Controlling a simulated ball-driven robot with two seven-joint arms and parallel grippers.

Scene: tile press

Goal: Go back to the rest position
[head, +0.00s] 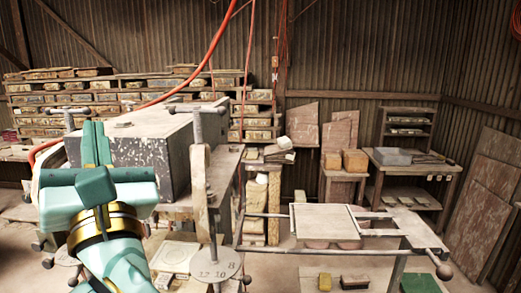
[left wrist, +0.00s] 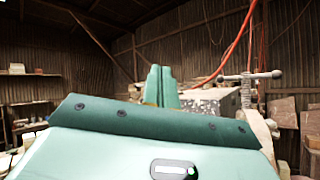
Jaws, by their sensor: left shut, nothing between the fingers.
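My left gripper (head: 96,145) is raised at the left of the head view, in front of the big speckled press block (head: 145,140). Its two teal fingers point up and are together, with nothing between them. The fingers also show in the left wrist view (left wrist: 161,86), standing up in front of the dark shed wall. The press block shows behind them to the right in that view (left wrist: 213,101). Whether the gripper touches the press cannot be told, but a gap seems to show. My right gripper is in neither view.
A T-handled screw clamp (head: 198,125) stands right of the block. A metal frame carries a flat board (head: 325,222) at the right. A round plate with numbers (head: 217,268) sits low in the middle. Racks of stacked tiles (head: 60,100) line the back wall. Red hoses hang above.

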